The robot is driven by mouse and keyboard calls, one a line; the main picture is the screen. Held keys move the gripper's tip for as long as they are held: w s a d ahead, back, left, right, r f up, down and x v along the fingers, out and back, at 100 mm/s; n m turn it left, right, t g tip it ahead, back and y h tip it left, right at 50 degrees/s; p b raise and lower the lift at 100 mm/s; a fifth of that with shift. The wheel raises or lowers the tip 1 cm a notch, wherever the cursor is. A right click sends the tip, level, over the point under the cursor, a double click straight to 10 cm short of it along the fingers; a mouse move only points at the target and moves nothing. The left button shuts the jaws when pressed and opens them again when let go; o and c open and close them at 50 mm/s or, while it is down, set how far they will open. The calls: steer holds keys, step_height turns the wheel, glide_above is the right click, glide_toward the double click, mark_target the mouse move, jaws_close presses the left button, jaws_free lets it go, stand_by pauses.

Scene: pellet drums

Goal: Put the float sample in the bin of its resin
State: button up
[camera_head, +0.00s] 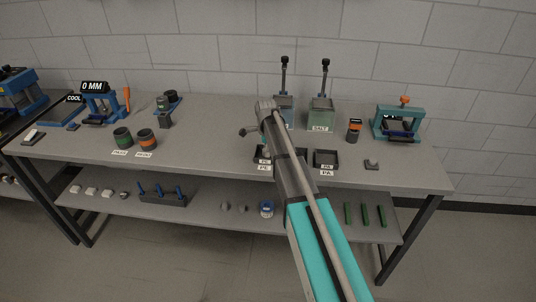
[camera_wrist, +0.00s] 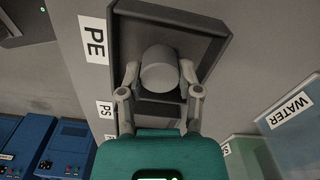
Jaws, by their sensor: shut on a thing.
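My gripper (camera_wrist: 160,74) is shut on a pale grey, round sample (camera_wrist: 160,60), held between its two fingers in the wrist view. The sample is over a dark square bin (camera_wrist: 222,48) with the label PE (camera_wrist: 95,40) beside it. I cannot tell whether the sample touches the bin floor. In the head view my arm hides the fingers, the sample and most of this bin. Another black bin (camera_head: 326,153), labelled PA (camera_head: 327,172), stands to the right of my arm. A PS label (camera_wrist: 104,109) shows below the PE label in the wrist view.
A tank labelled SALT (camera_head: 321,113) stands behind the bins; a tank labelled WATER (camera_wrist: 294,120) is at right in the wrist view. An orange-banded container (camera_head: 354,130) and a teal press (camera_head: 400,122) stand right. Two banded drums (camera_head: 122,138) (camera_head: 147,140) stand left.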

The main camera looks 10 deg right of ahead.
steer(key=shift+f, duration=0.15)
steer(key=shift+f, duration=0.1)
steer(key=o, duration=0.7)
steer(key=shift+r, duration=0.25)
step_height(320, 180, up, 12)
steer(key=p, duration=1.2)
steer(key=shift+s+f, duration=0.1)
stand_by(0.6)
